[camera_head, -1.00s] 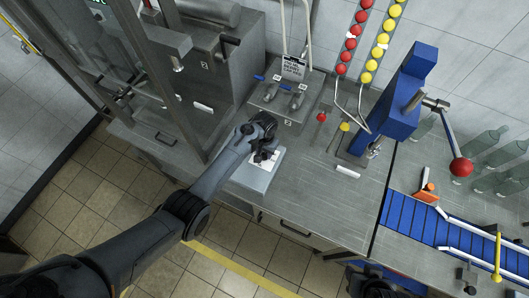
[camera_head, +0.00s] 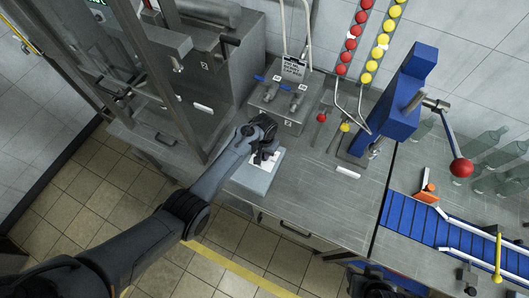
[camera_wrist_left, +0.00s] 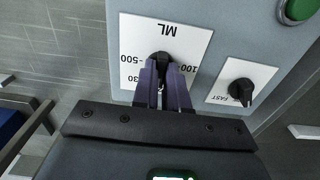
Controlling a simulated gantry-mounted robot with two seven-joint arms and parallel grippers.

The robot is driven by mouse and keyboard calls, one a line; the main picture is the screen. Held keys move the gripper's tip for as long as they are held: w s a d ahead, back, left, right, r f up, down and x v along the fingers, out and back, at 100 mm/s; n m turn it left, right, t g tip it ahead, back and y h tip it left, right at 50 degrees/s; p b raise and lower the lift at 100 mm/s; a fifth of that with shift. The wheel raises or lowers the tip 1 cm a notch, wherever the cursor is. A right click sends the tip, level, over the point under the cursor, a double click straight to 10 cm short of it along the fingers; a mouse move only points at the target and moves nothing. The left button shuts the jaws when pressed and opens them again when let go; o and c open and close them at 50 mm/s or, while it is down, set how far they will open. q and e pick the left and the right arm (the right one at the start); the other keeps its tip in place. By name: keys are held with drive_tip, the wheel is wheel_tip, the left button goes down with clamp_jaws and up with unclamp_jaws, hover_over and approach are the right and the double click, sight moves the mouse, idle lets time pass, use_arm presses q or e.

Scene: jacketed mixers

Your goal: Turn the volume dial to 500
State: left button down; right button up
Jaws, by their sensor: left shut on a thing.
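The volume dial (camera_wrist_left: 163,57) is a black knob on a white plate marked ML (camera_wrist_left: 190,35), seen upside down in the left wrist view. The 500 mark shows to the left of the knob and a 100 mark to its right. My left gripper (camera_wrist_left: 163,75) has its two purple fingers shut on the knob, covering part of it. Which mark the knob points at is not clear. In the head view my left gripper (camera_head: 262,155) is over the grey control box (camera_head: 250,178), hiding most of the dial. A dark part of mine shows at the bottom edge, its jaws unclear.
A second black knob (camera_wrist_left: 241,91) marked FAST and a green button (camera_wrist_left: 299,10) are beside the dial. A valve block (camera_head: 280,100) stands behind the box. A blue press (camera_head: 397,100) and blue conveyor (camera_head: 425,220) are to the right. The counter between is mostly clear.

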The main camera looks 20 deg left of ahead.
use_arm(q)
drive_tip(key=shift+m, duration=0.3)
drive_tip(key=m+p, duration=0.1)
drive_tip(key=m, duration=0.2)
drive_tip(key=shift+m, duration=0.4)
drive_tip(key=m, duration=0.4)
drive_tip(key=shift+m+p, duration=0.3)
drive_tip(key=shift+p, duration=0.1)
drive_tip(key=m, duration=0.4)
drive_tip(key=shift+m+b, duration=0.75)
drive_tip(key=shift+m, duration=1.65)
drive_tip(key=c, duration=1.2)
unclamp_jaws()
drive_tip(key=shift+o, duration=0.2)
